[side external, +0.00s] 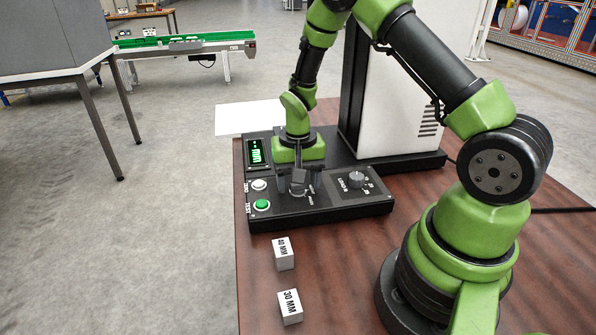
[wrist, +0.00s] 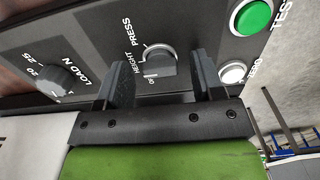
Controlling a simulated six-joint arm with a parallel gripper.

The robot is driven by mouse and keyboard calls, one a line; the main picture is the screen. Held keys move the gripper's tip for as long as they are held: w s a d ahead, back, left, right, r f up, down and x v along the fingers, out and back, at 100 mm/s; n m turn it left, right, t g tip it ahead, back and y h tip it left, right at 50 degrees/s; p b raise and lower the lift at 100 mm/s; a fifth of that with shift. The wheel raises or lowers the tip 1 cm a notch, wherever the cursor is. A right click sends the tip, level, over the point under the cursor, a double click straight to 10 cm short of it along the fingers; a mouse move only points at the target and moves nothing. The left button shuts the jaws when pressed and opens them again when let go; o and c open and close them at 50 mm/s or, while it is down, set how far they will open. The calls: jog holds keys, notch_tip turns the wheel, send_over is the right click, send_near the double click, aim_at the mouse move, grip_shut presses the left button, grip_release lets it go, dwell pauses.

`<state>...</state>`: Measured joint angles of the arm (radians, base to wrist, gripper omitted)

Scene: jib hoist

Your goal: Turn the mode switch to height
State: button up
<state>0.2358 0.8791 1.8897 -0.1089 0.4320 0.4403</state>
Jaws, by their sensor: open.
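The mode switch (wrist: 160,62) is a grey round knob on the dark control panel, marked PRESS, HEIGHT and a third label, partly hidden, that seems to read OFF. I cannot tell which label it points at. My gripper (wrist: 162,78) is open, with one finger on each side of the knob in the wrist view. Gaps show between the fingers and the knob, so it is not gripped. In the side view my gripper (side external: 298,187) points down at the panel and mostly hides the switch.
The panel (side external: 345,208) also carries a LOAD N knob (side external: 356,180), a white ZERO button (side external: 259,185), a green TEST button (side external: 262,204) and a lit display (side external: 258,154). A 40 MM block (side external: 284,254) and a 30 MM block (side external: 290,307) lie on the wooden table in front.

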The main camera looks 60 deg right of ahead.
notch_tip(320, 180, up, 10)
dwell(0.4)
jog(key=s+a+r+n+t, duration=0.1)
jog(key=s+a+r+t, duration=0.1)
jog(key=r, duration=0.3)
jog(key=s+a+r+n+t, duration=0.1)
jog(key=s+a+r, duration=0.2)
jog(key=r, duration=0.3)
jog(key=s+a+r+n+t+y, duration=0.2)
jog(key=s+a+r+n+t, duration=0.1)
jog(key=s, duration=0.8)
notch_tip(320, 180, up, 2)
jog(key=shift+a+r+t, duration=0.1)
jog(key=shift+a+t, duration=0.5)
jog(key=shift+a, duration=0.4)
